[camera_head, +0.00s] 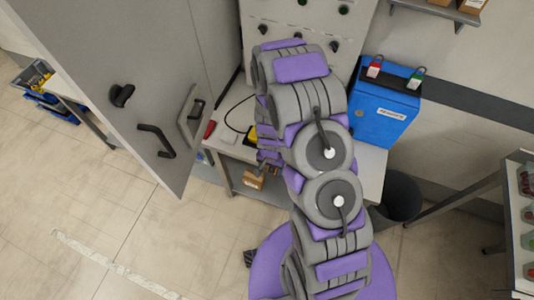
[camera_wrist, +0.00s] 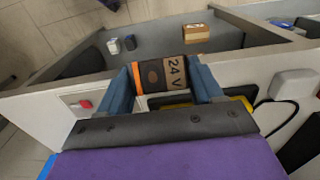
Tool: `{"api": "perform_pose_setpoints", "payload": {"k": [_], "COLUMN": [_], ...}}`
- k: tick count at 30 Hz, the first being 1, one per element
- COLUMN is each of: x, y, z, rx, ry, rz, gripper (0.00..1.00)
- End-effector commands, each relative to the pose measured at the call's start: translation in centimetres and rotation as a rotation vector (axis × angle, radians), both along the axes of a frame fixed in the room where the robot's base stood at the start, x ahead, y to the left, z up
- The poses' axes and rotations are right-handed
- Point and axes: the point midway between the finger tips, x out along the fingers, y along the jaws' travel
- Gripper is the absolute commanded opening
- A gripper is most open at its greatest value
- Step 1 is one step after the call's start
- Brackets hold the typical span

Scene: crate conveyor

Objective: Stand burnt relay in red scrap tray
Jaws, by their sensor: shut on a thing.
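In the head view my arm hides most of the gripper, and I cannot make out the relay there. I cannot identify the red scrap tray in either view. A small red thing (camera_wrist: 84,104) lies on the worktop, too small to be sure of.
An open grey cabinet door (camera_head: 130,70) stands left of the worktop. A blue box (camera_head: 382,115) with padlocks stands at its right. A white block (camera_wrist: 293,83) with a black cable lies on the worktop. A cardboard box (camera_wrist: 196,32) sits on a lower shelf. A dark bin (camera_head: 400,195) stands at right.

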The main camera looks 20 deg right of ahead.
Motion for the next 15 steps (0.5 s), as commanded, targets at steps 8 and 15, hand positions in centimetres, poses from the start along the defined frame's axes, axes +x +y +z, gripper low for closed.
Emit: {"api": "perform_pose_setpoints", "payload": {"k": [8,15], "x": [-5.0,-7.0], "y": [0.0,0.0], "z": [0.5,0.7], "rx": [0.001,0.000], "ry": [0.003,0.002], "rz": [-0.001,-0.001], "gripper": [0.30,0.30]}}
